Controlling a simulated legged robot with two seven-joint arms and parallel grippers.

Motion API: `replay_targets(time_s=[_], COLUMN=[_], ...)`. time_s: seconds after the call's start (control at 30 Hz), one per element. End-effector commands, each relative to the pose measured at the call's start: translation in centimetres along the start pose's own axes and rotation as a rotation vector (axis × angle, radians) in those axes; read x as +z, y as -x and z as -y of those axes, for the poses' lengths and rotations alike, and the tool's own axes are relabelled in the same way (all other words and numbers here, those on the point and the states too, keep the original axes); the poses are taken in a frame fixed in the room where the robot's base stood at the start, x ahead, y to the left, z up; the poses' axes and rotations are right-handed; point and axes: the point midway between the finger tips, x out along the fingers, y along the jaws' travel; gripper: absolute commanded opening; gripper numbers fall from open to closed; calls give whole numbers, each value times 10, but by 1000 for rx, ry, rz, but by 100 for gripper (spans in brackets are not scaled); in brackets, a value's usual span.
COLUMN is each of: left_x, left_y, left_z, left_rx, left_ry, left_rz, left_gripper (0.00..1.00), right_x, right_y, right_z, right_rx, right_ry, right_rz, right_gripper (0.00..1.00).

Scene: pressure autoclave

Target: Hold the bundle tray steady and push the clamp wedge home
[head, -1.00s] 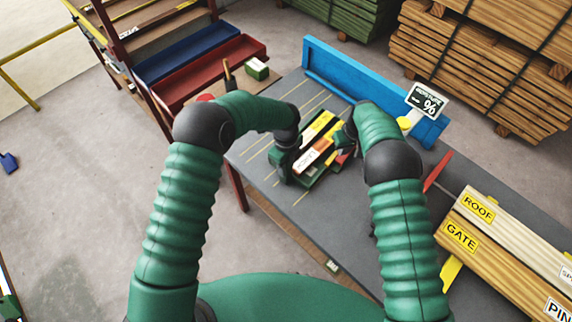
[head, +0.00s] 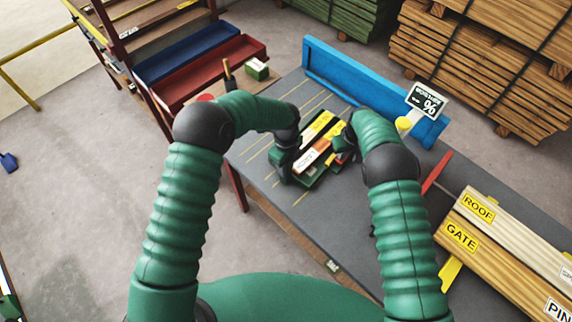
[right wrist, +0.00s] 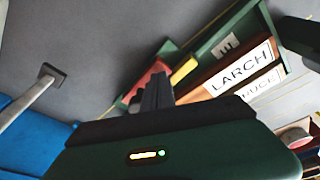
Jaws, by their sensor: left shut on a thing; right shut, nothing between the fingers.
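The green bundle tray (head: 314,182) lies on the grey table and holds several labelled wood pieces, one marked LARCH (right wrist: 240,72) in the right wrist view. My left gripper (head: 290,163) is shut on the tray at its left side. My right gripper (head: 345,152) is at the tray's right end. In the right wrist view its grey fingers (right wrist: 155,94) are shut and empty, close beside a red block (right wrist: 148,78) and a yellow block (right wrist: 183,70) at the tray's end. I cannot tell which block is the clamp wedge, or whether the fingers touch it.
A blue rail (head: 365,85) runs along the table's back edge, with a black percent sign (head: 427,103) near its right end. Labelled boards (head: 490,245) lie at the right. A red bin (head: 210,72) stands at the upper left. The table left of the tray is clear.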

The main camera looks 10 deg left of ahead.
Motion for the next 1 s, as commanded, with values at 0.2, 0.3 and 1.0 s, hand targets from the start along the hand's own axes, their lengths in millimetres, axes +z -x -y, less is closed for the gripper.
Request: replay_targets(time_s=[0.2, 0.3, 1.0], left_x=[0, 0, 0], left_y=[0, 0, 0], left_z=[0, 0, 0], left_rx=[0, 0, -1], left_ry=[0, -1, 0], left_rz=[0, 0, 1], left_gripper=[0, 0, 0], right_x=[2, 3, 2], right_y=[-10, -11, 19], right_z=[0, 0, 7], right_rx=[0, -1, -1], right_ry=[-1, -1, -1], right_rz=[0, 2, 2], right_gripper=[0, 0, 0])
